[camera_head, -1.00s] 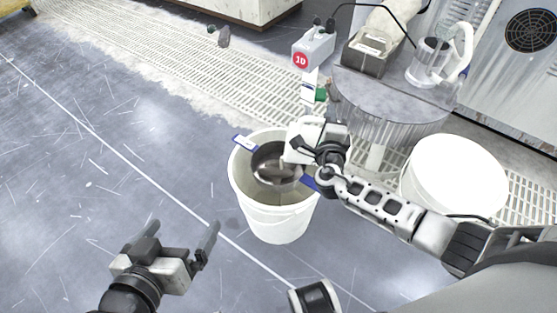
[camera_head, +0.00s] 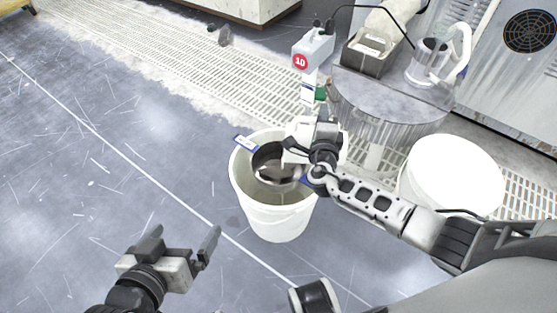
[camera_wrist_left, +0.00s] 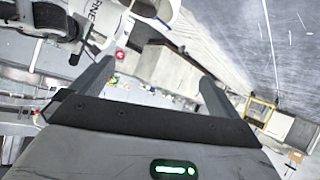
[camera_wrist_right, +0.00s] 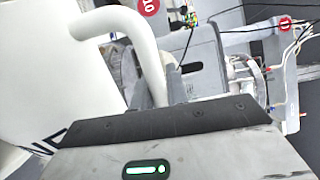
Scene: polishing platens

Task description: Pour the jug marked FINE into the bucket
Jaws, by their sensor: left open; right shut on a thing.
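The white bucket (camera_head: 275,221) stands on the floor at the middle of the head view. My right gripper (camera_head: 308,152) is shut on the handle of the white jug (camera_wrist_right: 40,75), above the bucket's right side. In the right wrist view the letters "NE" show on the jug; the rest is cut off. My left gripper (camera_head: 182,245) is open and empty, left of and nearer than the bucket.
A round grey platen table (camera_head: 385,95) stands behind the bucket, with a grey jug-like vessel with a white handle (camera_head: 430,65) on it. A large white round container (camera_head: 452,178) is at the right. A post with a red "10" sign (camera_head: 301,62) stands behind. The floor at left is clear.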

